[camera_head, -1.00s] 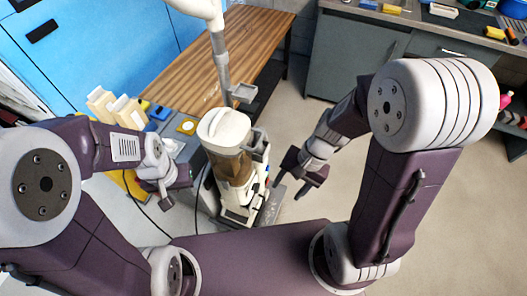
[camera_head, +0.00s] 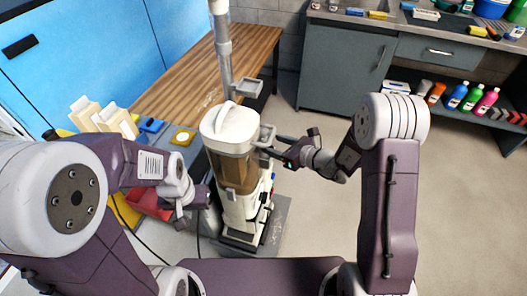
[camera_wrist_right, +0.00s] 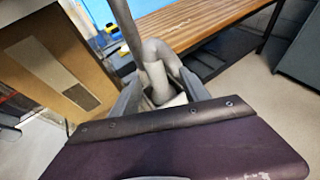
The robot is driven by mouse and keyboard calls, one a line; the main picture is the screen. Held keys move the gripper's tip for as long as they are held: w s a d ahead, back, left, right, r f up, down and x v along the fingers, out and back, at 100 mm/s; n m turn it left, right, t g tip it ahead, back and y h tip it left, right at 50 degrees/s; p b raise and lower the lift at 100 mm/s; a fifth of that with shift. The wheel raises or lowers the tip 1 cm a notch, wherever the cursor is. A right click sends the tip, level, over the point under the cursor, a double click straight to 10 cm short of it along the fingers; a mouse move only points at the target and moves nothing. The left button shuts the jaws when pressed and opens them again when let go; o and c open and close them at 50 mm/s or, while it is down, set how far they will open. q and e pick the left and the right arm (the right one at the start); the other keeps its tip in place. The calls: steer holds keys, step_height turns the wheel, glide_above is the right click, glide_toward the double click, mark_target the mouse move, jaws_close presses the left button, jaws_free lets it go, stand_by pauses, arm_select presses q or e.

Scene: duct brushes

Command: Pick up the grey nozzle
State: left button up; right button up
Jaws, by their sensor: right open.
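A grey curved tubular piece (camera_head: 267,133), likely the grey nozzle, sits at the right side of the white upright machine (camera_head: 232,130) with a brown see-through canister. My right gripper (camera_head: 273,146) is open beside it, fingers pointing left at the machine. In the right wrist view the grey bent piece (camera_wrist_right: 158,62) shows between the two fingers (camera_wrist_right: 160,96); I cannot tell whether they touch it. My left gripper (camera_head: 190,212) hangs low at the machine's left, and its jaws are unclear.
A wooden bench (camera_head: 190,75) stands behind the machine. A grey cabinet (camera_head: 345,65) and a shelf with coloured bottles (camera_head: 470,98) stand at the back right. The floor at right is clear.

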steer(key=x, duration=0.5)
steer(key=shift+a, duration=0.45)
jaws_close()
